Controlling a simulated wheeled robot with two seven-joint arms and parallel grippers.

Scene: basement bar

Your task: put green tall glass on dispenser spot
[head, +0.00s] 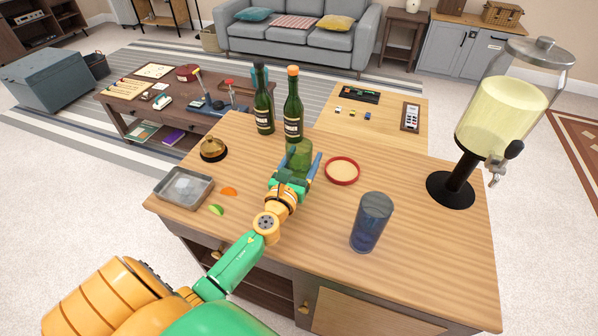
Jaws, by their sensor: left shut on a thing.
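The green tall glass (301,151) is upright between the fingers of my left gripper (298,167), which is shut on it. It is in front of the two bottles; whether its base touches the counter is hidden by the gripper. The drink dispenser (503,95) stands at the right of the counter, with pale yellow liquid, a tap (496,171) and a round black base (451,190). My right gripper is not in view.
A blue glass (371,222) stands at the counter's front middle. A red-rimmed coaster (342,171) lies right of my gripper. Two dark bottles (293,106) stand behind it. The front right of the counter is clear.

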